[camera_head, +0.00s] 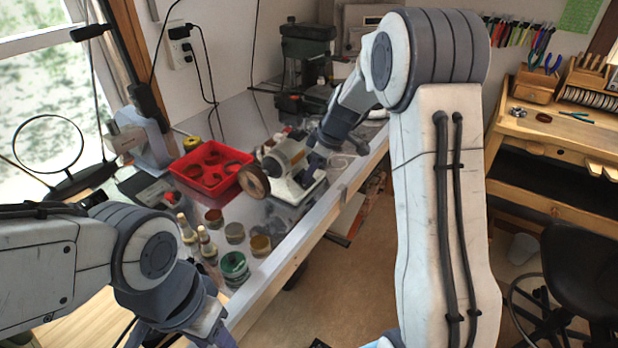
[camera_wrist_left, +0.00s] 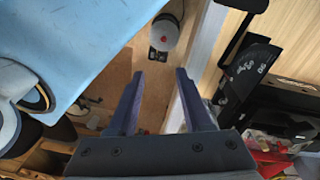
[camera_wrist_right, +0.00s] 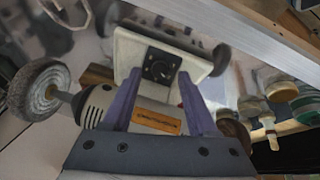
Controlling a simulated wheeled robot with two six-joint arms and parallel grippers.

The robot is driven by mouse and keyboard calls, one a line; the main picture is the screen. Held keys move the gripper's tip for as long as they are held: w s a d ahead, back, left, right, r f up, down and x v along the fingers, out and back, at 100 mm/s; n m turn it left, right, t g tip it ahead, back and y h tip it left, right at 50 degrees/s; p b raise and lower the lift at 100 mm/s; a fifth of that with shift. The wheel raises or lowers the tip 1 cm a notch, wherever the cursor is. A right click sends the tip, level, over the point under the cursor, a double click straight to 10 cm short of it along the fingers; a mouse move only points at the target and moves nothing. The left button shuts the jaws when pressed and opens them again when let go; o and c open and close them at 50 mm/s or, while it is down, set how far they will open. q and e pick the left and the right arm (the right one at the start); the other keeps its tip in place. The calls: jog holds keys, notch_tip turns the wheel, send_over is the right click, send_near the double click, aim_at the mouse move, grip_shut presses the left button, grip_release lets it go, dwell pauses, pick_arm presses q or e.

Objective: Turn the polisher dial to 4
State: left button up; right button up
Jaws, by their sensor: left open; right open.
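The polisher (camera_head: 288,156) stands on the bench with a brown wheel on its left end. In the right wrist view, its grey motor (camera_wrist_right: 100,100) with an orange label lies behind my fingers. My left gripper (camera_wrist_left: 160,75) is open and empty, away from the polisher, over the floor near a bench edge.
A red tray (camera_head: 211,185) with round compartments lies left of the polisher. Several jars, including a green-lidded one (camera_head: 233,264), and brushes (camera_head: 207,242) stand nearer. A dark machine (camera_head: 305,60) stands behind. A wooden workbench (camera_head: 570,135) and black stool (camera_head: 585,270) are at right.

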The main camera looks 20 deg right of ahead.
jog(key=shift+x, duration=1.05)
grip_shut()
